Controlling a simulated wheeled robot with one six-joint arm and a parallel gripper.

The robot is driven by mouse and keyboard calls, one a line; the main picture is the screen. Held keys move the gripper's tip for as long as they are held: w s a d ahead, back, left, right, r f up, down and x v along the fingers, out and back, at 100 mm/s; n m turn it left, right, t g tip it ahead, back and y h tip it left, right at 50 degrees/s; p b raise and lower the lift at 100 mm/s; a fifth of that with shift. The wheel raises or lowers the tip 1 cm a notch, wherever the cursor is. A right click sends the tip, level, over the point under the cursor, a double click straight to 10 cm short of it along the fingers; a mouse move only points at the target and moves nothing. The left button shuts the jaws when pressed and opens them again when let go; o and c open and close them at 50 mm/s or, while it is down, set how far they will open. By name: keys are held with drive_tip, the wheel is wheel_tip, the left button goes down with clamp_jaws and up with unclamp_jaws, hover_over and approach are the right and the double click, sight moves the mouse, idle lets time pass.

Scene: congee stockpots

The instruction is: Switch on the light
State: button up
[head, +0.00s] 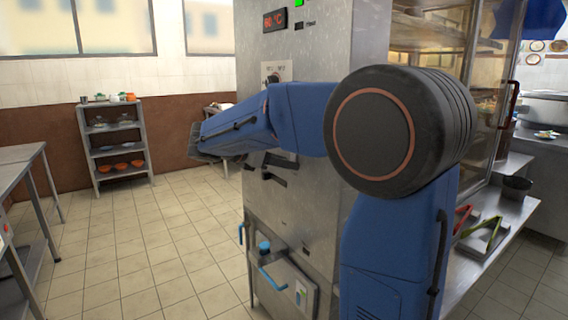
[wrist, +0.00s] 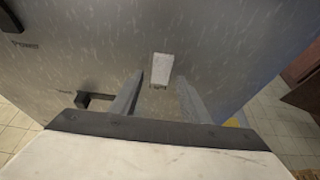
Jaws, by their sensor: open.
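In the wrist view, a small white upright rectangular piece (wrist: 161,67) is on a grey speckled steel panel (wrist: 215,55). It looks like a switch, but no readable label marks it as the light's. My gripper (wrist: 159,95) is open and empty. Its two grey fingers point at the panel, one to each side of the white piece in the picture; I cannot tell the gap to the panel. In the head view, the tall steel cabinet (head: 345,35) stands behind my blue arm, which hides part of its front.
A dark lever-like part (wrist: 96,99) is on the panel left of the fingers, and another dark part (wrist: 10,17) is near the "Power" lettering. The cabinet has a red display (head: 274,20) and a knob plate (head: 276,71). Shelves (head: 117,150) stand far left; floor between is clear.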

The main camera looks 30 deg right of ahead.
drive_tip(key=shift+c, duration=0.3)
drive_tip(key=c, duration=1)
drive_tip(key=h, duration=0.1)
drive_tip(key=f+h, duration=0.1)
drive_tip(key=shift+d+h, duration=0.1)
drive_tip(key=shift+h, duration=0.3)
drive_tip(key=o, duration=1.1)
drive_tip(key=shift+c, duration=0.2)
